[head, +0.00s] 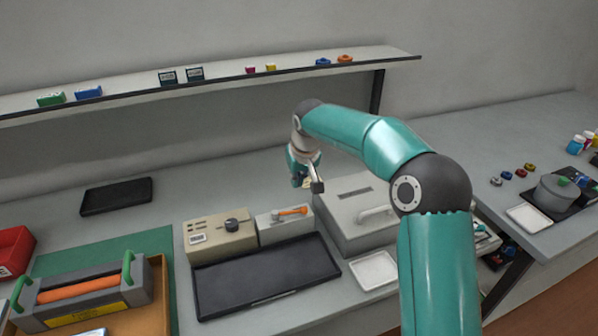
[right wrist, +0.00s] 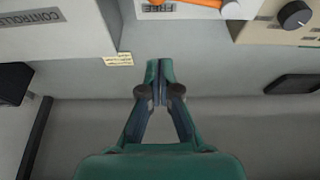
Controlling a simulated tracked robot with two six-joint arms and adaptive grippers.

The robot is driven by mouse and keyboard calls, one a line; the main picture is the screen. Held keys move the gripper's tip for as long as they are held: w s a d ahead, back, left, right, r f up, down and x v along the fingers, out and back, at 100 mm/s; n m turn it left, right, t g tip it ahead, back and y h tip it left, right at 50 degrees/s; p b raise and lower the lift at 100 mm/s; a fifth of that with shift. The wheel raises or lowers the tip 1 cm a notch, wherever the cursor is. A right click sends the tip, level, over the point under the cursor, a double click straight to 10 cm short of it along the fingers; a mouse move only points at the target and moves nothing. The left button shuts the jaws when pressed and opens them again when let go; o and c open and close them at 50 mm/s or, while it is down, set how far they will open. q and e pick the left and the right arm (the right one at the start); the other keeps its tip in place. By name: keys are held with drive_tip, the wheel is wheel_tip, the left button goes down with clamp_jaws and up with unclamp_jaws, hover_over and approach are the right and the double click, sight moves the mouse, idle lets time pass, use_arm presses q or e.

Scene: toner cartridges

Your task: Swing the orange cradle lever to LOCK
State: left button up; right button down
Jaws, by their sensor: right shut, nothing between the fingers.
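The orange lever (head: 291,211) lies across the top of a small pale cradle box (head: 284,231) in the head view. In the right wrist view part of the lever (right wrist: 201,3) shows at the top edge, beside an upside-down label that seems to read FREE (right wrist: 160,8). A LOCK mark cannot be made out. My right gripper (head: 297,181) hangs above and behind the box, apart from the lever. In the right wrist view its fingers (right wrist: 159,66) are shut together and empty. My left gripper is not in view.
A beige box with a dark knob (head: 232,226) stands left of the cradle, and a larger grey box (head: 345,232) stands right. A black tray (head: 262,285) lies in front. A shelf (head: 220,82) runs behind. Bare bench lies behind the boxes.

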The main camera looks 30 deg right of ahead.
sight(290, 213)
drive_tip(key=shift+s+a+f+p, duration=0.1)
drive_tip(key=shift+s+f, duration=0.3)
drive_tip(key=shift+f, duration=0.4)
drive_tip(key=shift+s+a+f+p, duration=0.1)
drive_tip(key=shift+s+f, duration=0.35)
drive_tip(key=shift+f, duration=0.35)
drive_tip(key=shift+s+a+f+p, duration=0.1)
drive_tip(key=shift+s+f, duration=0.3)
drive_tip(key=shift+f, duration=0.4)
